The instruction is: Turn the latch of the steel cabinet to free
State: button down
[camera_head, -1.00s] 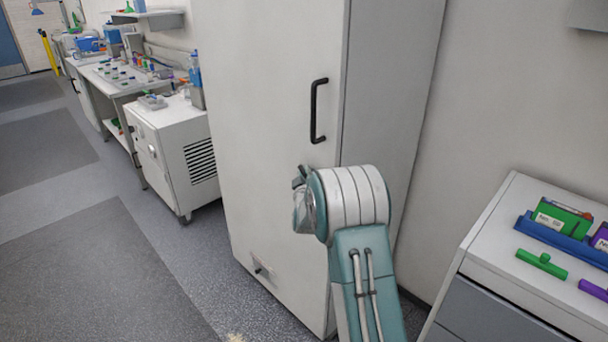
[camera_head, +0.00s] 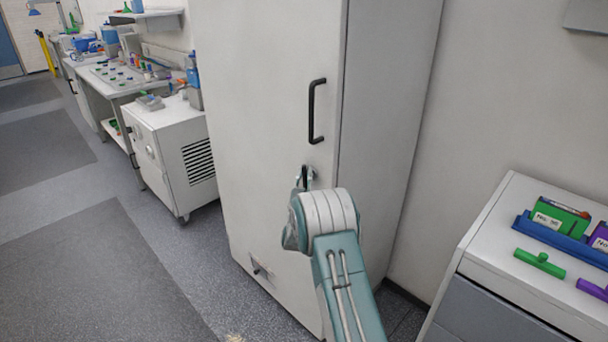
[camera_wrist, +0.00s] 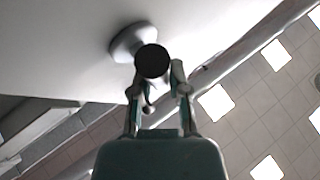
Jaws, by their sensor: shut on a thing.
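The steel cabinet (camera_head: 265,110) is tall and pale, with its door shut. A long black handle (camera_head: 317,111) is on the door. Below it is the small dark latch (camera_head: 304,176), partly covered by my gripper. In the wrist view the latch (camera_wrist: 152,61) shows a round black end on a grey round base (camera_wrist: 127,42) against the door. My gripper (camera_wrist: 158,82) has its two fingers closed around the latch, just behind its black end. My gripper (camera_head: 308,172) reaches the door from the lower right in the head view. The latch's exact angle is hard to tell.
A white wheeled unit (camera_head: 170,165) and a bench are at left. The floor before the cabinet at left is open.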

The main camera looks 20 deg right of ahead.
jog(key=shift+f+m+g+h, duration=0.2)
jog(key=shift+m+g+h, duration=0.1)
jog(key=shift+m+h, duration=0.35)
jog(key=c, duration=0.6)
grip_release()
jog(key=shift+r, duration=0.1)
jog(key=v, duration=1.2)
